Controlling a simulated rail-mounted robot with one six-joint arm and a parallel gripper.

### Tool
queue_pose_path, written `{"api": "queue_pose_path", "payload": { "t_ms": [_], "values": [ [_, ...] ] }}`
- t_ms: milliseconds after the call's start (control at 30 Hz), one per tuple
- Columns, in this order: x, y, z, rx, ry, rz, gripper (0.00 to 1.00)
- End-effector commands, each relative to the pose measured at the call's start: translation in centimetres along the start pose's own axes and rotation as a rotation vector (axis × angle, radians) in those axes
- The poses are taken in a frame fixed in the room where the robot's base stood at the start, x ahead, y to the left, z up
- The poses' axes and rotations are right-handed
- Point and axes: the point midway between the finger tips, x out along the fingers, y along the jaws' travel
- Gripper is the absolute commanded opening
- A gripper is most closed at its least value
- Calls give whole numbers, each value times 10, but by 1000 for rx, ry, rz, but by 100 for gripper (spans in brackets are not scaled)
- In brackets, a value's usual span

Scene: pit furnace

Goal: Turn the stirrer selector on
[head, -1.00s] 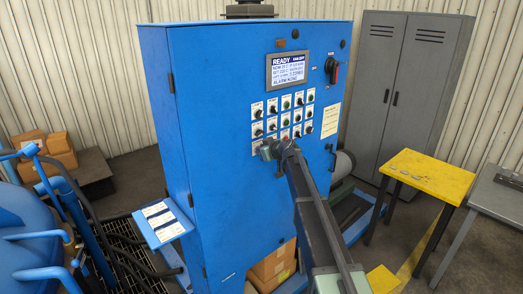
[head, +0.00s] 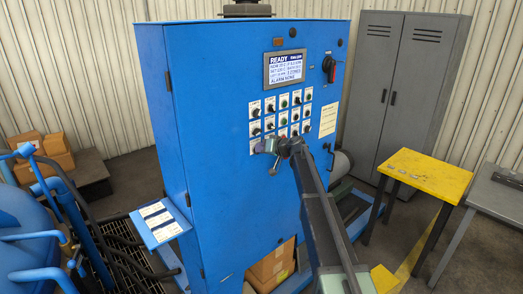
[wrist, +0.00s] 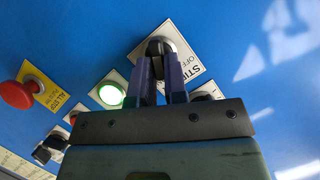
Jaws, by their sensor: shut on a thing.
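The stirrer selector (wrist: 157,46) is a black knob on a white plate lettered "STI…" and "OFF", the rest of the word being covered. In the wrist view my gripper (wrist: 158,72) has its two fingers closed on either side of this knob. In the head view my gripper (head: 266,147) is at the lower left of the button grid on the blue cabinet (head: 220,215), and it hides the knob. The knob's exact angle is hard to tell.
A lit green button (wrist: 111,94) and a red mushroom button (wrist: 17,94) on a yellow plate are near my gripper. The display (head: 286,69) reads READY. A yellow table (head: 428,173) and grey locker (head: 402,95) stand to the right.

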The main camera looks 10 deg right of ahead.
Motion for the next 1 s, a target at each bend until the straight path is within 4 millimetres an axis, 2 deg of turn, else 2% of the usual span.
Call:
{"api": "queue_pose_path", "payload": {
  "t_ms": [433,467,600,867,1000],
  "values": [
    [0,0,0,11,-1,-5,0],
    [0,0,0,11,-1,-5,16],
    [0,0,0,11,0,-5,37],
    [-1,0,0,10,0,-4,38],
    [-16,-1,-2,11,1,-2,38]
  ]
}}
